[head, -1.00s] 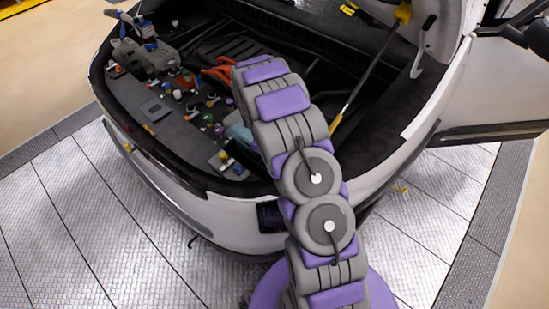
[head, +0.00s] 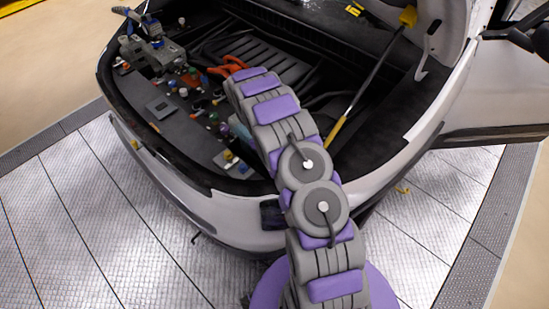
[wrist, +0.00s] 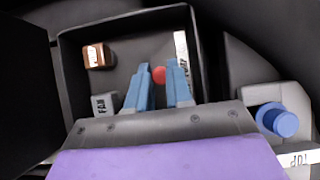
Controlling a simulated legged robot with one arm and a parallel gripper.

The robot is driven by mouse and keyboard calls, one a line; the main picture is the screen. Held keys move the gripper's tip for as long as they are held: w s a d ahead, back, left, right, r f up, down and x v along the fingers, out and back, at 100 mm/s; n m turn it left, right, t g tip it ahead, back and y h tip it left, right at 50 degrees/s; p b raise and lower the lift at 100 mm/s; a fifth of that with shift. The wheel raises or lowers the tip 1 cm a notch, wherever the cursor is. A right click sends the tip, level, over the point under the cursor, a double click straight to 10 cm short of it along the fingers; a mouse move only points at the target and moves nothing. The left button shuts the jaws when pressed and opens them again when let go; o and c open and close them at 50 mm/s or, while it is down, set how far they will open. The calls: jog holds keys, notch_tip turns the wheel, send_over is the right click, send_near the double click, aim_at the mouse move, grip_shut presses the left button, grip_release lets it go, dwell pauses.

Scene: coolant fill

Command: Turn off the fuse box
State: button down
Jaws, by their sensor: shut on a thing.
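The fuse box (wrist: 68,58) is an open dark box in the wrist view. Inside it are a copper-brown block (wrist: 98,56) at the upper left and a grey block marked FAN (wrist: 104,104) at the lower left. My gripper (wrist: 160,80) reaches into the box with its two blue fingers. It is shut on a small red knob (wrist: 158,75), which shows between the fingertips. What lies under the knob is hidden. In the head view my arm covers my gripper, and I cannot make out the fuse box.
A blue cap (wrist: 284,123) sits right of the box, near a white label (wrist: 300,159). In the head view, the open car bay (head: 165,108) holds several small coloured parts, orange cables (head: 228,66) and a yellow-ended prop rod (head: 368,84).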

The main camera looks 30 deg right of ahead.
jog(key=c, duration=1)
grip_release()
jog(key=shift+w, duration=0.1)
jog(key=p+v, duration=0.8)
jog(key=v, duration=0.9)
jog(key=shift+a+r, duration=0.1)
jog(key=shift+w, duration=0.1)
